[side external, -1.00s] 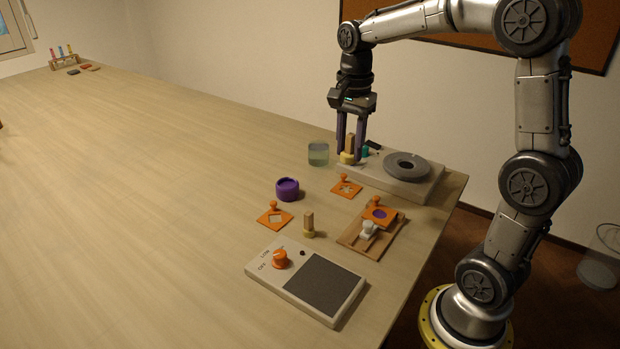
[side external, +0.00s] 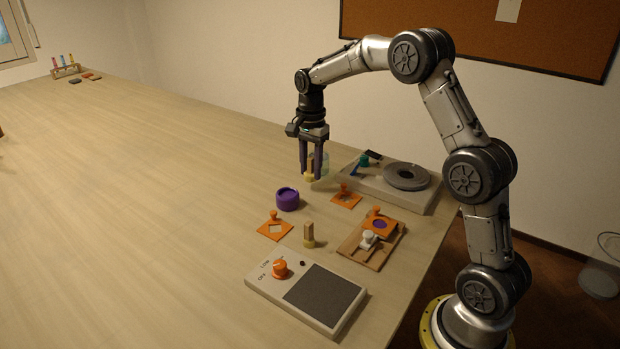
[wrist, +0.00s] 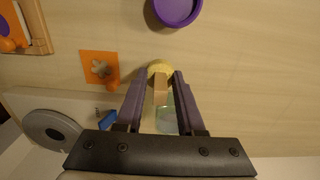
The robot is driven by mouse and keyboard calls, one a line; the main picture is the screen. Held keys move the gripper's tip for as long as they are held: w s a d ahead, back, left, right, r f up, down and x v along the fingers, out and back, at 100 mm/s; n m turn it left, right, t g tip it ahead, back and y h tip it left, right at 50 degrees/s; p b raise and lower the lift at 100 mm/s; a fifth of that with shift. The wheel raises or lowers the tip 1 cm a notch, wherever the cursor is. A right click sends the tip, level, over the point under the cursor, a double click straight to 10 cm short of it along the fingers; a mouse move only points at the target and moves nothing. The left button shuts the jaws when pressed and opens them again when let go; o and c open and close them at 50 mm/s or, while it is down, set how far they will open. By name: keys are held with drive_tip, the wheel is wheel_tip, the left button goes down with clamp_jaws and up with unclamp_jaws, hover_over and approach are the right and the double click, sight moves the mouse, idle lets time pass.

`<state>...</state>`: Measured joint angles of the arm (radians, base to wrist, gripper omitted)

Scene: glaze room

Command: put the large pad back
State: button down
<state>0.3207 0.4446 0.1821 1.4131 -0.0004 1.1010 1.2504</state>
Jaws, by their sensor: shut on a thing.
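My gripper (side external: 311,168) is shut on a pad (side external: 311,176) with a wooden handle and a yellow sponge end pointing down. In the wrist view, its yellow end (wrist: 160,68) shows between my fingertips. It is held left of the wheel unit, in front of the glass jar; the exact height is hard to tell. A second pad (side external: 309,236) of similar look stands upright on the table near the grey panel device. I cannot tell surely which pad is larger. A purple round pot (side external: 288,198) stands left of and below my gripper.
A glass jar (side external: 323,163) is partly behind my fingers. The wheel unit (side external: 385,189) stands to the right. Orange stencils (side external: 346,198) (side external: 274,228) lie nearby. A wooden tray (side external: 352,249) and the panel device (side external: 262,291) are at the front.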

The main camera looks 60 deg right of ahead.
sight(310, 178)
drive_tip(key=shift+w+d+f, duration=0.1)
drive_tip(key=shift+w+f, duration=0.05)
drive_tip(key=shift+f, duration=1.6)
drive_tip(key=shift+f, duration=0.2)
drive_tip(key=c, duration=0.5)
unclamp_jaws()
drive_tip(key=shift+r, duration=0.15)
